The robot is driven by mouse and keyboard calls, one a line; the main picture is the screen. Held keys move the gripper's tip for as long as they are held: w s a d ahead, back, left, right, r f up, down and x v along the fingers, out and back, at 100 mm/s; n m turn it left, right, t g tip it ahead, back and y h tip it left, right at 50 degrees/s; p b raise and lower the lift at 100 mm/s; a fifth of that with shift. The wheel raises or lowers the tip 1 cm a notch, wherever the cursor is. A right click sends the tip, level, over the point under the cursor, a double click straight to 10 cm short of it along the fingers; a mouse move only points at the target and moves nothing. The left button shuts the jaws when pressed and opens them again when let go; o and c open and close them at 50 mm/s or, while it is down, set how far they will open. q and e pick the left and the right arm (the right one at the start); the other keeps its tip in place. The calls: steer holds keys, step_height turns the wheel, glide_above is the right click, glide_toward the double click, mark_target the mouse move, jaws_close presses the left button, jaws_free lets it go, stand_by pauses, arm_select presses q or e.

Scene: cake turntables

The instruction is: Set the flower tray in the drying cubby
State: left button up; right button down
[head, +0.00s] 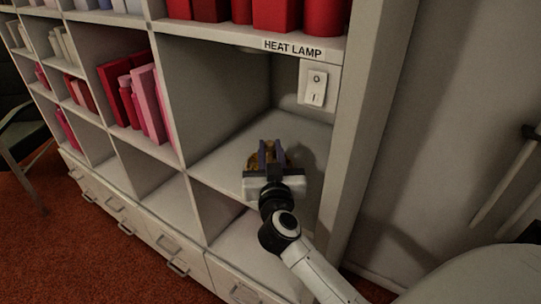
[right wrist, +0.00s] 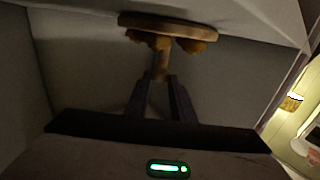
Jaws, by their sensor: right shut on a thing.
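The flower tray (right wrist: 168,24) shows in the right wrist view as a brown wooden disc with golden-orange flower lumps and a short post. My right gripper (right wrist: 162,82) is shut on that post. In the head view the right gripper (head: 271,150) is inside the cubby under the HEAT LAMP label (head: 293,49), above its shelf floor (head: 225,160). Only a little of the golden tray shows there, behind the fingers. I cannot tell whether the tray touches the shelf. My left gripper is not in view.
A white rocker switch (head: 316,85) is on the cubby's right side. A divider stands on the left, beside a cubby of red and pink books (head: 145,100). Red containers (head: 277,15) fill the shelf above. The cubby floor around the gripper looks clear.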

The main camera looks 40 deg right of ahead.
steer(key=shift+r, duration=0.1)
steer(key=c, duration=1.5)
jaws_free()
steer(key=shift+f, duration=0.2)
steer(key=shift+c, duration=0.2)
